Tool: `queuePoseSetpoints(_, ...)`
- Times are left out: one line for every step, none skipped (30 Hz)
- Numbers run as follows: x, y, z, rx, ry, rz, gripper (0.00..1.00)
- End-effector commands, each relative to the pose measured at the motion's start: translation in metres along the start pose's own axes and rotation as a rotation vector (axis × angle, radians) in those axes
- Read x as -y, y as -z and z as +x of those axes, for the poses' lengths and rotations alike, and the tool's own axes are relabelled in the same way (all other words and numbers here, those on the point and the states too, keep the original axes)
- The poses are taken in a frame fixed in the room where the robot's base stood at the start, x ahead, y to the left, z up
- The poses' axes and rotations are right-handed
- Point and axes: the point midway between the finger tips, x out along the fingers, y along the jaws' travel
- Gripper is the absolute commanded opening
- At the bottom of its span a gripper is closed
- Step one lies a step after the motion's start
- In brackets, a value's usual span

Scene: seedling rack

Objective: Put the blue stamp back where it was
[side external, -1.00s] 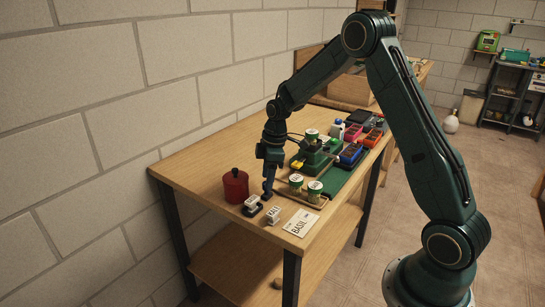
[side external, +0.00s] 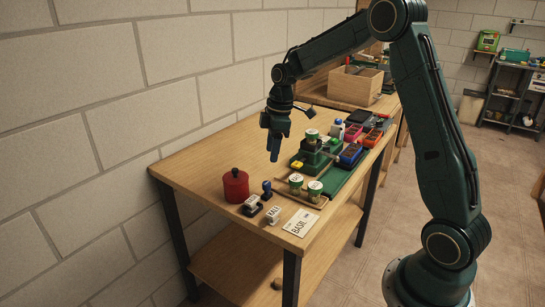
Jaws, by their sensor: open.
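The blue stamp (side external: 267,187) stands upright near the front left of the wooden table, its dark blue knob at the top. It is just behind and beside a small black piece (side external: 257,211) with a white block on it; I cannot tell whether its foot rests on that piece or on the table. My gripper (side external: 274,156) is open and empty, pointing down above the table, above and apart from the stamp. The gap between its fingers is hard to see from this side.
A red lidded pot (side external: 236,187) stands left of the stamp. A white labelled block (side external: 274,212) and a BASIL card (side external: 300,223) lie to the right. A wooden tray (side external: 303,199) with green-white pots and a green rack (side external: 345,180) stand further right. The table's back left is clear.

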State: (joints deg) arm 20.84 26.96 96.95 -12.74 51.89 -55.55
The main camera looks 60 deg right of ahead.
Motion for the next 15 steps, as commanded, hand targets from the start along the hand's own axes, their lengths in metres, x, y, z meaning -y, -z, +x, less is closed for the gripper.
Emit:
queuePoseSetpoints(0.000,0.000,0.000,0.000,0.000,0.000,0.46)
queuePoseSetpoints(0.000,0.000,0.000,0.000,0.000,0.000,0.46)
queuePoseSetpoints(0.000,0.000,0.000,0.000,0.000,0.000,0.46)
queuePoseSetpoints(0.000,0.000,0.000,0.000,0.000,0.000,0.46)
queuePoseSetpoints(0.000,0.000,0.000,0.000,0.000,0.000,0.46)
queuePoseSetpoints(0.000,0.000,0.000,0.000,0.000,0.000,0.46)
queuePoseSetpoints(0.000,0.000,0.000,0.000,0.000,0.000,0.46)
queuePoseSetpoints(0.000,0.000,0.000,0.000,0.000,0.000,0.46)
queuePoseSetpoints(0.000,0.000,0.000,0.000,-0.001,0.000,0.46)
queuePoseSetpoints(0.001,0.000,-0.001,0.000,-0.001,0.001,0.46)
queuePoseSetpoints(0.001,0.001,-0.002,0.000,-0.002,0.002,0.46)
queuePoseSetpoints(0.002,0.001,-0.003,-0.001,-0.005,0.005,0.46)
queuePoseSetpoints(0.004,0.001,-0.005,-0.002,-0.007,0.008,0.46)
queuePoseSetpoints(0.005,0.002,-0.007,-0.002,-0.010,0.011,0.46)
queuePoseSetpoints(0.009,0.002,-0.011,-0.003,-0.013,0.018,0.46)
